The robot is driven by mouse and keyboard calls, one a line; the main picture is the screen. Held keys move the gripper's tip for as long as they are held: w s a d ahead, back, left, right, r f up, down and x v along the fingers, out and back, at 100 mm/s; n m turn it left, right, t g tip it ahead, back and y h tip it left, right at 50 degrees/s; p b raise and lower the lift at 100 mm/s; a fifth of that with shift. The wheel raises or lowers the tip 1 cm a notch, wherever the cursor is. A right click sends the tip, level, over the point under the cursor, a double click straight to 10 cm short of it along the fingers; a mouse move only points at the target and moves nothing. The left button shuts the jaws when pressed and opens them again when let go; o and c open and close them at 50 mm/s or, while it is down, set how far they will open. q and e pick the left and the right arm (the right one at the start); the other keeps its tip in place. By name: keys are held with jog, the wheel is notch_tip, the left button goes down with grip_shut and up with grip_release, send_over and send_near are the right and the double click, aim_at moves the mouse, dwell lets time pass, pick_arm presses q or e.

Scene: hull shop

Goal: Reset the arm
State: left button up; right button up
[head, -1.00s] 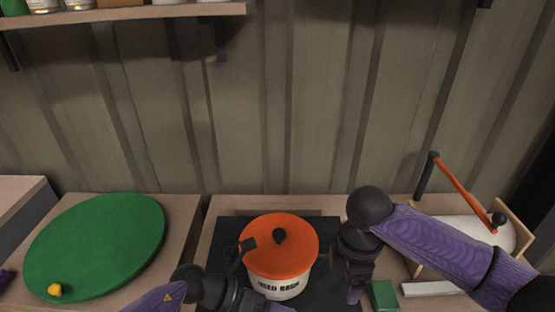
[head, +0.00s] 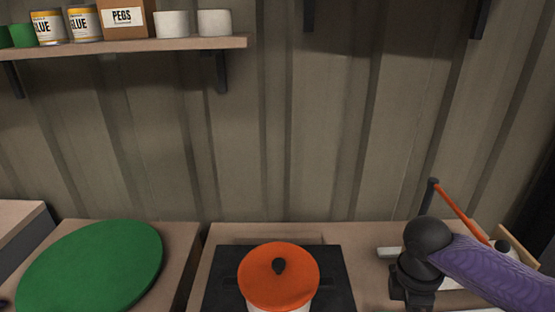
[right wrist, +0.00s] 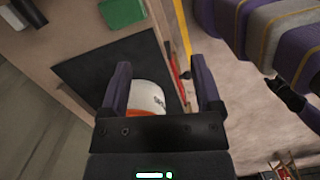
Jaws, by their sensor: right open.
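My right arm comes in from the right in the head view, its wrist and dark gripper (head: 412,292) low in the picture, right of the pot and apart from it. In the right wrist view my right gripper (right wrist: 163,78) has its two purple-grey fingers spread wide with nothing held between them. The white pot (right wrist: 147,97) shows beyond and between the fingers. In the head view the pot's orange lid (head: 278,275) with a black knob is on it. My left gripper is not seen in the head view.
The pot stands on a black hob plate (head: 335,280). A round green board (head: 95,270) lies at the left. A shelf (head: 120,46) with cans and a box marked PEGS hangs at upper left. An orange-handled tool (head: 460,210) stands behind my right arm. A green block (right wrist: 122,12) lies near the hob.

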jog(key=s+d+f+m+t+h, duration=0.1)
jog(key=s+d+f+m, duration=0.15)
jog(key=d+f, duration=0.4)
jog(key=s+d+f+m+t+h, duration=0.1)
jog(key=s+d+f+m+h, duration=0.2)
jog(key=d, duration=0.7)
jog(key=s+d+f+m, duration=0.2)
jog(key=d+f+m, duration=0.25)
jog(key=d, duration=0.35)
jog(key=s+d+f+h, duration=0.1)
jog(key=s+d+h, duration=0.1)
jog(key=s+d, duration=0.7)
jog(key=s+d+f+h, duration=0.15)
jog(key=s+d, duration=0.35)
jog(key=s, duration=0.7)
jog(key=s+a+f+m+g+y, duration=0.1)
jog(key=s+a+f+y, duration=0.15)
jog(key=a+f, duration=0.6)
jog(key=s+a+f+y, duration=0.2)
jog(key=s+a+f, duration=0.25)
jog(key=a, duration=0.75)
jog(key=a+f+m+y, duration=0.1)
jog(key=a+f+y, duration=0.1)
jog(key=a, duration=0.9)
jog(key=s+a+f+m+y, duration=0.1)
jog(key=a+f+y, duration=0.1)
jog(key=a, duration=0.9)
jog(key=shift+s+f, duration=0.25)
jog(key=shift+f, duration=0.65)
